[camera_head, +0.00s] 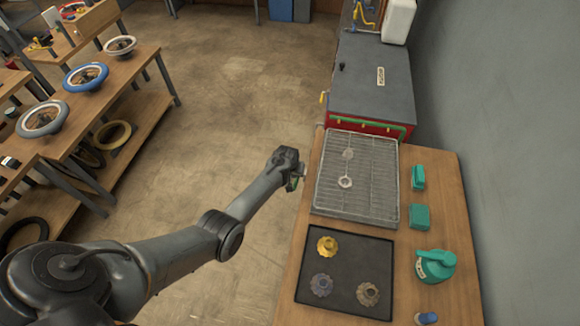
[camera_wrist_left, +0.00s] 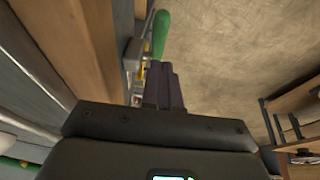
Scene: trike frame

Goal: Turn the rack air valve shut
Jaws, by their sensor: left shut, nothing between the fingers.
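The valve's green lever handle (camera_wrist_left: 160,34) shows in the left wrist view, on a grey metal body (camera_wrist_left: 133,50) beside the wooden bench edge. In the head view a small green part (camera_head: 297,181) shows at the bench's left edge, mostly hidden by my gripper. My left gripper (camera_wrist_left: 164,82) is shut and empty, its dark fingers close to the handle; I cannot tell whether they touch it. In the head view the left gripper (camera_head: 295,172) is beside the bench, left of the wire rack. My right gripper is not in view.
The wooden bench (camera_head: 440,300) holds a wire rack (camera_head: 370,180), a dark tray (camera_head: 345,250) with three gear-like parts, and teal items (camera_head: 435,265). A grey-topped red cabinet (camera_head: 370,80) stands behind. A wheel table (camera_head: 95,80) is at left. The floor (camera_head: 220,110) between is clear.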

